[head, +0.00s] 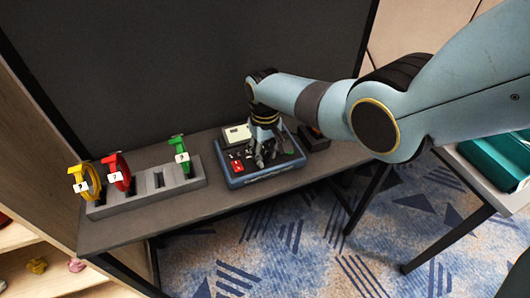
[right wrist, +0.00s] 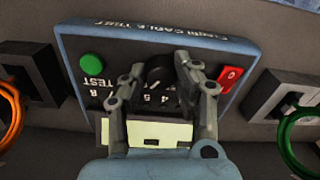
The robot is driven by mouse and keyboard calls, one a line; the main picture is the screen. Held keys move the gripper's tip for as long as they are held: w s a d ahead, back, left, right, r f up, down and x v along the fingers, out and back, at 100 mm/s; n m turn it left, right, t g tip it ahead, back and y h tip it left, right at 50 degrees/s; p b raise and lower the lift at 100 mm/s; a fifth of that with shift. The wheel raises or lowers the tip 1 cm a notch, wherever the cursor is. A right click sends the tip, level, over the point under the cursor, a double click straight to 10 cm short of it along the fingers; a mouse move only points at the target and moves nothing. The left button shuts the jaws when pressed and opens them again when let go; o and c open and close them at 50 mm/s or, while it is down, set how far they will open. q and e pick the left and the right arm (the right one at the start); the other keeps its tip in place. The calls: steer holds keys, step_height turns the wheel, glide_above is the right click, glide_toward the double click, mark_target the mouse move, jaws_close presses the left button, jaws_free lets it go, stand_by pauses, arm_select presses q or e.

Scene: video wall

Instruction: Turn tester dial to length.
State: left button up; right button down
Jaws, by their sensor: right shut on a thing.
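The blue-edged cable tester (head: 236,182) stands on the grey shelf below the dark wall. My right gripper (head: 262,152) reaches down onto its panel. In the right wrist view the tester (right wrist: 215,45) appears upside down, and my right gripper (right wrist: 160,70) is shut on the black dial (right wrist: 158,72), one finger on each side. Numbers run around the dial, partly covered by the fingers. The dial's pointer setting is too dark to read. A green button (right wrist: 92,66) marked TEST and a red switch (right wrist: 229,78) flank the dial. My left gripper is not in view.
A grey rack (head: 150,196) left of the tester holds yellow (head: 84,184), red (head: 117,172) and green (head: 180,156) tagged cables, with empty slots. A dark box (head: 314,138) stands right of the tester. A teal case (head: 497,158) lies on another table at right.

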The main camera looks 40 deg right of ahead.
mark_target(265, 155)
steer(key=c, duration=1)
jaws_free()
step_height(265, 155, up, 12)
